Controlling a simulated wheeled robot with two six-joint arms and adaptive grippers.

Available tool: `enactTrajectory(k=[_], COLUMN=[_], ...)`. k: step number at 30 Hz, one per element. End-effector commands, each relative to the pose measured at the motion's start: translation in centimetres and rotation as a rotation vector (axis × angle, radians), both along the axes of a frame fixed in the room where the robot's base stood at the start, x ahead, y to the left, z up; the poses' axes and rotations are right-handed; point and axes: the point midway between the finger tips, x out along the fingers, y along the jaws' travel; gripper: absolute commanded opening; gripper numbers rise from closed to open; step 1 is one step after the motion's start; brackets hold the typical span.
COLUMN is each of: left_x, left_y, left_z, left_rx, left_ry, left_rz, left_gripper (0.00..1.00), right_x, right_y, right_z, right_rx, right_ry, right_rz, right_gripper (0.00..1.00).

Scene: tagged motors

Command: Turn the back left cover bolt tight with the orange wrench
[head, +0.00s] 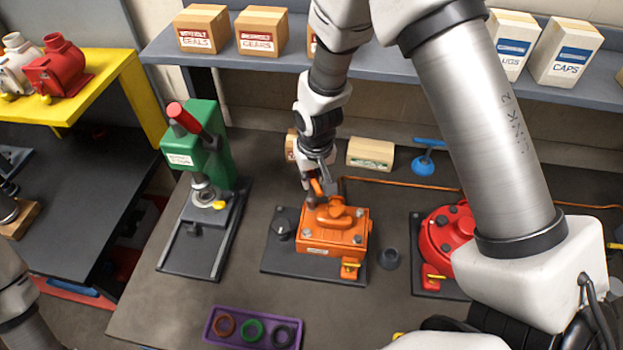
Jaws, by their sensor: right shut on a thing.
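The orange motor (336,250) stands on a dark plate (275,262) in the middle of the bench, its cover facing up. Grey bolt heads show at the cover's front left (306,234), front right (357,240) and back right (360,213). My right gripper (318,184) points down over the cover's back left corner, shut on the orange wrench (316,188). The back left bolt is hidden by the wrench and gripper, so I cannot tell how the wrench sits on it. My left arm shows at the lower left edge, its gripper out of view.
A green press (205,150) stands left of the motor and a red motor (447,232) right of it. A purple tray (247,342) with rings lies in front. Boxes and a blue-handled tool (424,165) are behind.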

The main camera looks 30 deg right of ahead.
Motion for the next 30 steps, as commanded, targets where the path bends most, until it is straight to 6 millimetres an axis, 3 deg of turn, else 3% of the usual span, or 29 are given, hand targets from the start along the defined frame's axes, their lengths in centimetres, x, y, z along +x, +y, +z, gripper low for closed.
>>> enactTrajectory(k=[8, 21, 30], left_x=[0.0, 0.0, 0.0], left_y=[0.0, 0.0, 0.0], left_z=[0.0, 0.0, 0.0], left_rx=[0.000, 0.000, 0.000], left_ry=[0.000, 0.000, 0.000], left_rz=[0.000, 0.000, 0.000], left_gripper=[0.40, 0.40, 0.40], right_x=[0.1, 0.1, 0.0], right_y=[0.0, 0.0, 0.0], right_z=[0.4, 4.9, 5.1], right_rx=[0.000, 0.001, 0.000], right_ry=[-0.002, -0.003, -0.001], right_rz=[-0.001, 0.000, 0.000], right_gripper=[0.00, 0.00, 0.00])
